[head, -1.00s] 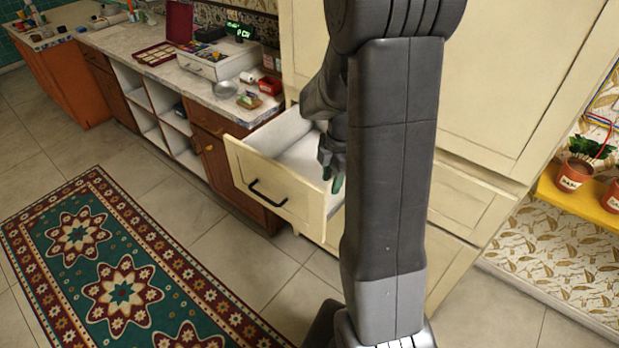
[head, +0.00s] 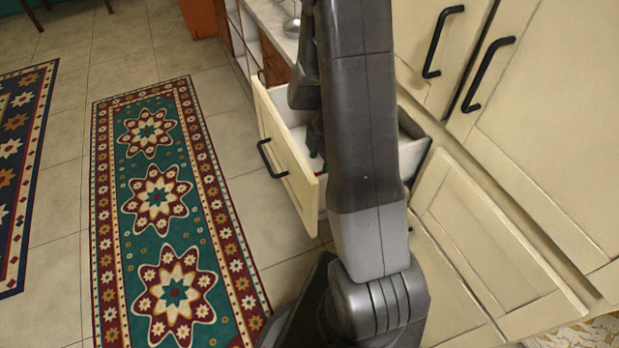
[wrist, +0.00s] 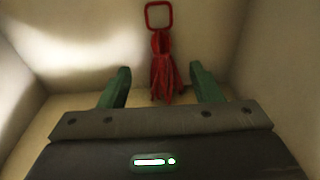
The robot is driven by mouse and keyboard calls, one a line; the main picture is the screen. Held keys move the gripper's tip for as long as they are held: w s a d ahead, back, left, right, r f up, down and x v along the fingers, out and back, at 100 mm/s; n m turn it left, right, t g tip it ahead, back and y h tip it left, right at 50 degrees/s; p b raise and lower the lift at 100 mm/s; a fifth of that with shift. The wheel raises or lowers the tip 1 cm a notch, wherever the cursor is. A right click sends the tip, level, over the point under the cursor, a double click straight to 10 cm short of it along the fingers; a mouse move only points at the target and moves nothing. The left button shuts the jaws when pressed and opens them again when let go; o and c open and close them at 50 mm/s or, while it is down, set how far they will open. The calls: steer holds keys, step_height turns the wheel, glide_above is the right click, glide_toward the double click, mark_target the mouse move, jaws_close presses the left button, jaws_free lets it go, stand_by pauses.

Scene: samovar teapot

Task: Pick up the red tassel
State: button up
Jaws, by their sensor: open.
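The red tassel (wrist: 164,68) lies inside the open drawer in the wrist view, with a red square loop at its far end and loose strands towards me. My gripper (wrist: 159,78) is open, with a green finger on each side of the strands' lower end. I cannot tell how far above the tassel the fingers are. In the head view my gripper (head: 316,150) reaches down into the drawer (head: 284,155), partly hidden by my arm. The tassel is mostly hidden in that view.
Pale drawer walls (wrist: 268,50) close in on both sides in the wrist view. In the head view, cream cabinet doors (head: 440,60) with black handles stand to the right. A patterned rug (head: 157,195) covers the floor to the left.

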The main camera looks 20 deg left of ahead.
mark_target(317, 174)
steer(key=shift+s+a+f+p, duration=0.1)
steer(key=shift+s+f+p, duration=0.1)
steer(key=shift+f, duration=0.9)
steer(key=shift+s+a+f+p, duration=0.1)
steer(key=shift+s+f, duration=0.05)
steer(key=shift+f, duration=0.95)
steer(key=c, duration=1)
